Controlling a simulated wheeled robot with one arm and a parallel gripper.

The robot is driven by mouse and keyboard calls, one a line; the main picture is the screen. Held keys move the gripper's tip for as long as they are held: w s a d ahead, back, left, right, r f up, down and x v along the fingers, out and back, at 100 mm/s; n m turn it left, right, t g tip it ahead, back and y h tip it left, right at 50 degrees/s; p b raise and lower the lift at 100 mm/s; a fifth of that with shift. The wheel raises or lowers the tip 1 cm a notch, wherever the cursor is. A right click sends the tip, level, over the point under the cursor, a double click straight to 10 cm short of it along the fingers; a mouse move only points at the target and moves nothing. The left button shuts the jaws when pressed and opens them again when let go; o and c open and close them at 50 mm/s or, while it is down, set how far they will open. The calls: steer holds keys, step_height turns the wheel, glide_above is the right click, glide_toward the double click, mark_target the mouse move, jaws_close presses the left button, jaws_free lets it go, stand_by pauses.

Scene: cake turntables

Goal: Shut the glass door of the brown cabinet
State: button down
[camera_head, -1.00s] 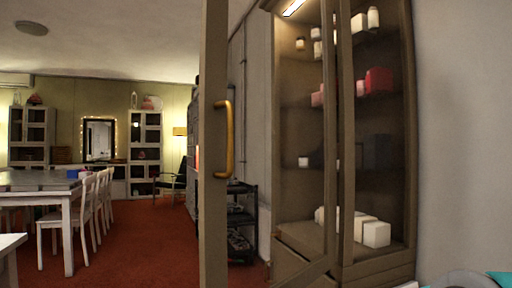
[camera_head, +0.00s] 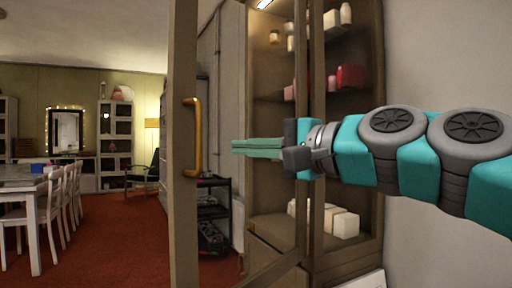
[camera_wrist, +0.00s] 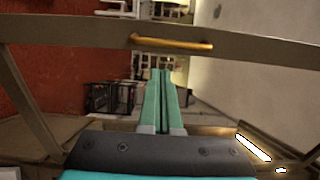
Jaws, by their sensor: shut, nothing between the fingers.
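The brown cabinet (camera_head: 371,120) stands at the right in the head view, its lit shelves showing. Its glass door stands wide open, swung out toward the camera. The door's brown edge frame (camera_head: 183,230) rises upright left of the cabinet, with a curved brass handle (camera_head: 192,137) on it. My gripper (camera_head: 234,147) is shut and empty, pointing left, with its tips a little right of the handle in the picture. In the wrist view the door frame (camera_wrist: 80,36) and handle (camera_wrist: 172,43) cross beyond the green fingertips (camera_wrist: 166,72). I cannot tell whether the fingers touch the glass.
White boxes (camera_head: 345,224) and red items (camera_head: 349,76) sit on the cabinet shelves. A black cart (camera_head: 213,215) stands behind the door. A table with white chairs (camera_head: 70,195) is at the left. Red carpet (camera_head: 110,240) lies clear between table and door.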

mark_target(207, 147)
steer(key=x, duration=0.9)
steer(key=shift+w+a, duration=0.15)
steer(key=shift+a, duration=0.05)
steer(key=shift+p, duration=0.3)
